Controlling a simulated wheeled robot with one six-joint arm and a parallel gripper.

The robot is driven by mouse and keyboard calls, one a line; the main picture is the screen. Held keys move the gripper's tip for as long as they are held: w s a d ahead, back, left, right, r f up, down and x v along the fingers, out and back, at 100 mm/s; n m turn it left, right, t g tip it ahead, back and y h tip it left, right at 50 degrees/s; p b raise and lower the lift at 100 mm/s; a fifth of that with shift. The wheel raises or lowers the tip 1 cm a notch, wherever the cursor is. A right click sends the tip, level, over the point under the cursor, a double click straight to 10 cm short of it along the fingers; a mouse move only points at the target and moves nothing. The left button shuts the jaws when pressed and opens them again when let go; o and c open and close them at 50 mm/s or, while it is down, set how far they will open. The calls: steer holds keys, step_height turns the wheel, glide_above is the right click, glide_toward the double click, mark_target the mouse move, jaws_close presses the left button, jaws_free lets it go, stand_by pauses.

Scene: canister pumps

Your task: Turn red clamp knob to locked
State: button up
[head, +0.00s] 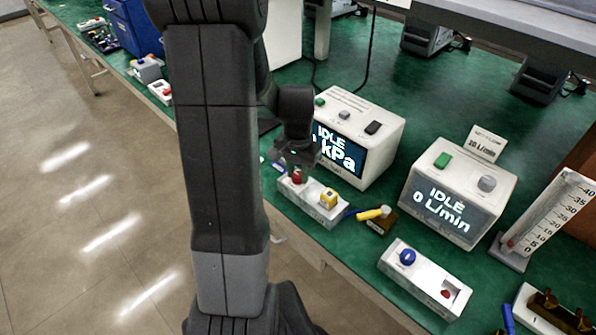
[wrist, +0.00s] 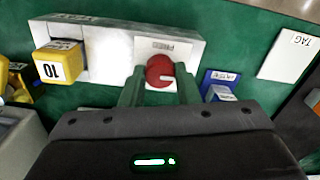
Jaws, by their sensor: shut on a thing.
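The red clamp knob (wrist: 160,71) sits on a white block (wrist: 108,48) with a small printed label above it. In the wrist view a pale mark shows on the knob's face. My gripper (wrist: 159,88) is shut on the knob, one finger at each side. In the head view the red knob (head: 297,178) shows at the left end of the white block (head: 313,201), below my gripper (head: 295,168). The lettering on the block is too small to read, so I cannot tell the knob's marked position.
A yellow cube marked 10 (wrist: 57,61) sits on the same block. Behind stands a box reading IDLE kPa (head: 364,130); right of it, one reading 0 L/min (head: 455,195). A yellow-handled tool (head: 372,213) lies beside the block. A blue-knob block (head: 427,278) stands right.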

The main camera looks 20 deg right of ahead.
mark_target(298, 175)
steer(key=shift+m, duration=0.3)
steer(key=o, duration=1)
steer(key=shift+c, duration=0.2)
steer(key=shift+r, duration=0.15)
step_height(298, 175, up, 14)
steer(key=shift+f+p, duration=0.2)
steer(key=shift+p, duration=0.2)
steer(key=shift+f, duration=0.1)
step_height(298, 175, down, 14)
steer(key=shift+r+b, duration=0.15)
steer(key=shift+b, duration=0.25)
steer(key=shift+r, duration=0.15)
